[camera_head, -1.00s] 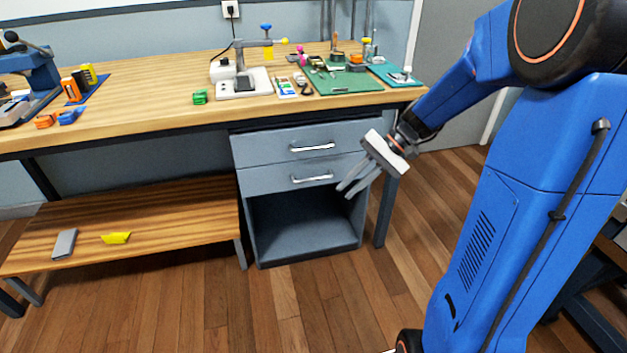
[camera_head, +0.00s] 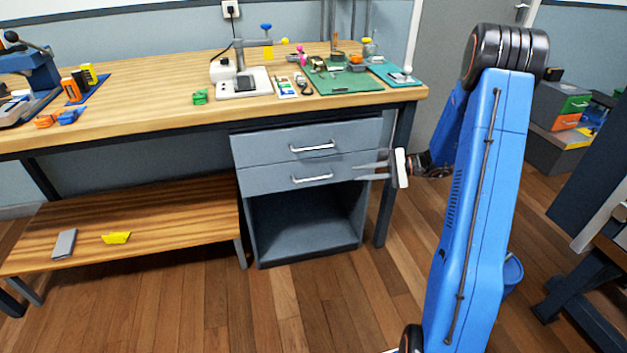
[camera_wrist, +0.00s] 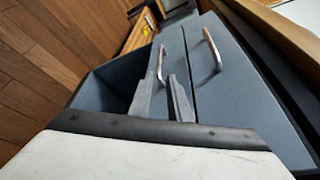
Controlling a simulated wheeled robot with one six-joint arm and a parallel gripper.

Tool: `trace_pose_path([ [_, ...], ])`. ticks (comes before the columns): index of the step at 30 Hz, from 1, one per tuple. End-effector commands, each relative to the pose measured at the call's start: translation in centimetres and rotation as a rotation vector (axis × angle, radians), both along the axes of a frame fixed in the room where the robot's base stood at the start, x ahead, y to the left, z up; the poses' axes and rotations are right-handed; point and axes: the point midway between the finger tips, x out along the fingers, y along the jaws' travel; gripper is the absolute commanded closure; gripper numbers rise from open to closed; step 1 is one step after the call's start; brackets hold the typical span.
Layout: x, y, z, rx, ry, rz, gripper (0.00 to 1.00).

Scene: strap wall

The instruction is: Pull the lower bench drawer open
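The lower bench drawer (camera_head: 270,180) is a grey-blue front that sits flush below the upper drawer (camera_head: 260,147), so it looks shut. Its silver bar handle (camera_head: 312,178) is bare. The wrist view shows this handle (camera_wrist: 160,62) just beyond my fingertips and the upper handle (camera_wrist: 212,48) to its right. My gripper (camera_head: 355,172) is at the right side of the drawer front, right of the handle, with its fingers pointing left. The fingers are apart with an empty gap, also in the wrist view (camera_wrist: 166,80). No contact with the handle shows.
An open compartment (camera_head: 305,225) lies below the drawer. The bench leg (camera_head: 397,170) stands right of the cabinet, close to my gripper. The bench top (camera_head: 160,95) overhangs above. A low wooden shelf (camera_head: 150,215) is at the left. The floor in front is clear.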

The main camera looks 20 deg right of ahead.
Motion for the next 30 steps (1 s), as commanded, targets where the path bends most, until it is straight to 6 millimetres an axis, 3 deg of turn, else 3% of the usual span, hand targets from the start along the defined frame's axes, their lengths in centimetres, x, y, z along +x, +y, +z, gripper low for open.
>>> trace_pose_path([
  [5,0.5,1.8,-0.4,0.000,0.001,0.003,0.83],
  [30,4.8,14.7,-3.4,0.000,0.001,0.003,0.83],
])
